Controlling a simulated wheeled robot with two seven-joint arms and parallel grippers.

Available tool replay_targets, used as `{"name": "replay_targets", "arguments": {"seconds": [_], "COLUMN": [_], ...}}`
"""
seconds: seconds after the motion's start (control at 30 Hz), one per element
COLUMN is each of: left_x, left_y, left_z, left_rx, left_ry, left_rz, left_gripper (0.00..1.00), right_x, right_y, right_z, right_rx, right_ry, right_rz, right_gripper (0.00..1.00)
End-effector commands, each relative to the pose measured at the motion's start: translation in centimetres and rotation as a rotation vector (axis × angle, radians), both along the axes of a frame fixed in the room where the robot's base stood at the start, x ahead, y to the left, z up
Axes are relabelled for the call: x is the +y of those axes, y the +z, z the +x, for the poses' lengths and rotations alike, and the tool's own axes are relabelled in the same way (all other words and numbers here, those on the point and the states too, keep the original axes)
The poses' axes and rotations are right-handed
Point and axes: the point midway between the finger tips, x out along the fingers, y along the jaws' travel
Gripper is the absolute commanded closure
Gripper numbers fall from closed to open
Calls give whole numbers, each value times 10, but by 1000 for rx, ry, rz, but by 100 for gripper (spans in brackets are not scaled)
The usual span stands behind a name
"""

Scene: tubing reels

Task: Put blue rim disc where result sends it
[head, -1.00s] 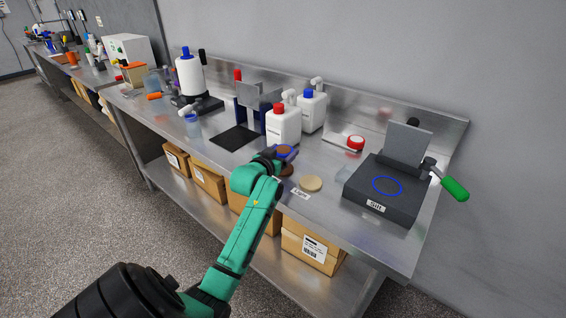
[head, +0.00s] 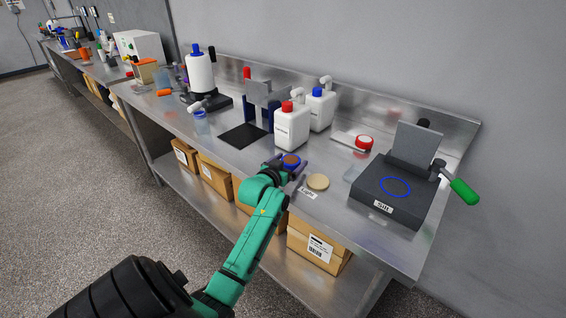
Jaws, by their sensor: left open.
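The blue rim disc (head: 291,160) is brown with a blue edge and lies low at the bench's front edge, in the head view's middle. My left gripper (head: 290,168) is at the disc, jaws open, with a dark finger showing at its right side. What is directly under the disc is hidden by it and the gripper. A plain tan disc (head: 318,182) lies just right, beside a small white label (head: 308,193) that I cannot read clearly. A black press (head: 390,200) with a blue ring drawn on its top and a label stands further right. My right gripper is not in view.
White bottles with red (head: 291,128) and blue (head: 320,108) caps stand behind the disc. A black square pad (head: 241,136) lies left of them. A green lever (head: 465,191) sticks out from the press. A red-topped item (head: 364,143) sits at the back.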

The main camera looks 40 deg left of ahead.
Motion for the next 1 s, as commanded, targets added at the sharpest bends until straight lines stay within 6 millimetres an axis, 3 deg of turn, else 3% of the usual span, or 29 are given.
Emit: {"name": "replay_targets", "arguments": {"seconds": [0.5,1.0], "left_x": [-26,-28], "left_y": [19,22], "left_z": [-102,-108], "left_rx": [3,1], "left_ry": [0,0], "left_rz": [0,0], "left_gripper": [0,0], "right_x": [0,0], "right_y": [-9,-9], "right_z": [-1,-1], "right_rx": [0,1], "right_ry": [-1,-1], "right_rz": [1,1], "right_gripper": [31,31]}}
